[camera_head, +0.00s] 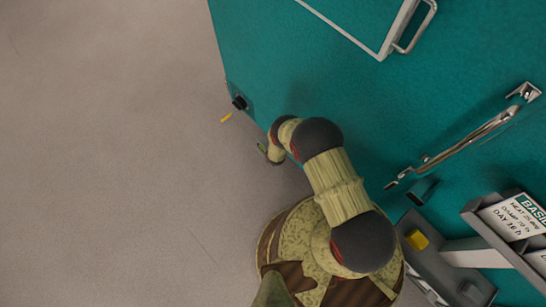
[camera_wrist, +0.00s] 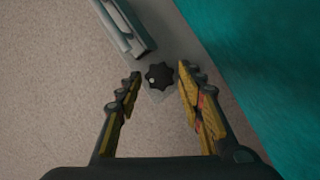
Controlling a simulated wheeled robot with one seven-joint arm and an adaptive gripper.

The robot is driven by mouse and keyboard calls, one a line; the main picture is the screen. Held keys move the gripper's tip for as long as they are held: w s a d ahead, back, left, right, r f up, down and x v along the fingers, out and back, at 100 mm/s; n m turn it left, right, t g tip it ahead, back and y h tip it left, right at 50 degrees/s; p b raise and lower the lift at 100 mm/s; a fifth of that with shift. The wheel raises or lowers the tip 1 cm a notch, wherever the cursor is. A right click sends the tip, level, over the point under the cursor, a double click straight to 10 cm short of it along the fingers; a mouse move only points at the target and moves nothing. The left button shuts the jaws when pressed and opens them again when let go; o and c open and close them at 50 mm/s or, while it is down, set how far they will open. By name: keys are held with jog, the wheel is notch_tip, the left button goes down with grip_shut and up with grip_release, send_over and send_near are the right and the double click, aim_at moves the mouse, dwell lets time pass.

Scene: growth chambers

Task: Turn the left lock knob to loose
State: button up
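In the wrist view a dark star-shaped knob (camera_wrist: 158,76) with a small pale spot lies just beyond and between my fingertips. My gripper (camera_wrist: 155,82) is open, with one finger on each side of the knob and a gap to each; I see no contact. In the head view my gripper (camera_head: 268,152) is small and mostly hidden by my arm, close to the teal chamber's edge. A black knob (camera_head: 239,103) sits on that edge farther up, with a yellow strip (camera_head: 227,117) beside it. I cannot tell whether both views show the same knob.
The teal chamber (camera_head: 330,70) fills the head view's upper right, with a metal handle (camera_head: 470,138) and a framed panel. A grey control shelf with a yellow button (camera_head: 417,239) and a label card (camera_head: 512,218) is at lower right. A pale bar (camera_wrist: 122,27) lies beyond the knob. Floor is clear at left.

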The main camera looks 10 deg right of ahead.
jog(key=v, duration=1.1)
jog(key=shift+s+r, duration=0.2)
jog(key=shift+r, duration=0.1)
dwell(0.6)
